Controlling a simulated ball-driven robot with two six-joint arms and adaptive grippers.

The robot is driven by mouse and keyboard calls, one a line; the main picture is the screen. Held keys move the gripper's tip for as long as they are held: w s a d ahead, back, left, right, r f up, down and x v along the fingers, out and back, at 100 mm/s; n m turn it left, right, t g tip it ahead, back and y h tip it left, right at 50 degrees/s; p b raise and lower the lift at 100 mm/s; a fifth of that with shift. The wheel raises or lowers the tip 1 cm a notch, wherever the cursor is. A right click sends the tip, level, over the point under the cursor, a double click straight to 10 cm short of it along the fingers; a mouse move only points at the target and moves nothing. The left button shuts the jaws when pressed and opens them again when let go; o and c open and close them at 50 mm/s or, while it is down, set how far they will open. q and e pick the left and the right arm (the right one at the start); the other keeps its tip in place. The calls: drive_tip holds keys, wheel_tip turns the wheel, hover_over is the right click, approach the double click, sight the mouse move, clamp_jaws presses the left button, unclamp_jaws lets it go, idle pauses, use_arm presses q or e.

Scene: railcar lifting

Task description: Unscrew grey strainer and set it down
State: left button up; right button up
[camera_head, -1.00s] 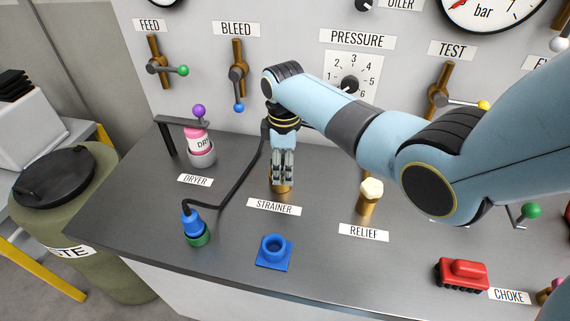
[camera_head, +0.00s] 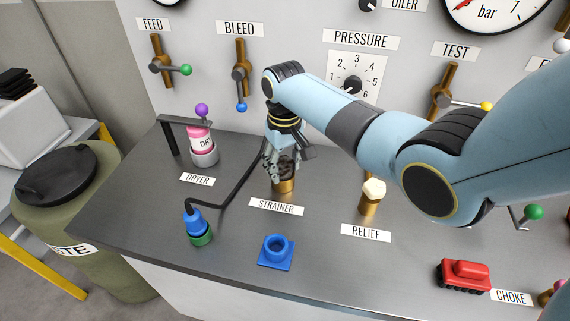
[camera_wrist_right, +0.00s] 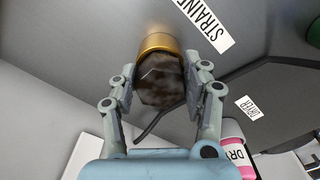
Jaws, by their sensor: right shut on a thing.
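The strainer has a dark mottled grey faceted cap (camera_wrist_right: 161,84) on a brass base (camera_head: 284,186) behind the STRAINER label. My right gripper (camera_head: 284,162) points down over it from above. In the right wrist view its two fingers (camera_wrist_right: 160,72) sit on opposite sides of the cap and are shut on it. The cap is upright on the brass base, with no clear gap between them. The fingers partly hide the cap in the head view. My left gripper is not in view.
A blue square holder (camera_head: 276,251) stands in front of the strainer. A black hose runs to a blue-and-green connector (camera_head: 198,228) at left. The white-topped relief fitting (camera_head: 373,196) is to the right, the pink dryer bottle (camera_head: 201,144) behind left. A red block (camera_head: 464,275) lies at right.

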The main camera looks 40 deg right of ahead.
drive_tip(key=shift+d, duration=0.3)
drive_tip(key=c, duration=0.3)
drive_tip(key=n, duration=0.3)
drive_tip(key=shift+d+n, duration=0.1)
drive_tip(key=shift+n, duration=0.2)
drive_tip(key=n, duration=0.3)
drive_tip(key=shift+s+n, duration=0.1)
drive_tip(key=shift+n, duration=0.3)
drive_tip(key=n, duration=0.3)
drive_tip(key=shift+n, duration=0.4)
drive_tip(key=n, duration=0.3)
drive_tip(key=shift+n, duration=0.3)
drive_tip(key=shift+c, duration=0.5)
drive_tip(key=o, duration=0.9)
drive_tip(key=shift+s+f, duration=0.1)
drive_tip(key=shift+o, duration=0.4)
